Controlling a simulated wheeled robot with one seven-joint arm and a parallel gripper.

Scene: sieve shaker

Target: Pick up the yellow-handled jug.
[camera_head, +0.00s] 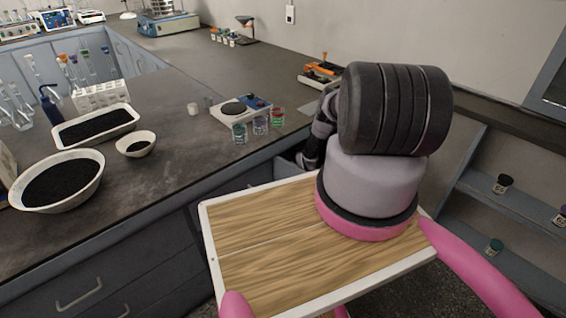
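I cannot make out a yellow-handled jug in the head view. My arm's thick black and grey links fill the right centre and hide part of the bench behind them. A further dark and grey piece of my arm shows just left of these links, near the bench's front edge. My gripper's fingers do not show, so I cannot see whether they hold anything.
A white bowl (20,196), smaller bowl (133,154) and tray (70,142) hold black grains on the left bench. Small glass vessels (239,137) stand by a hotplate device (226,117). A sieve shaker (168,24) stands far back. The central benchtop is mostly clear.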

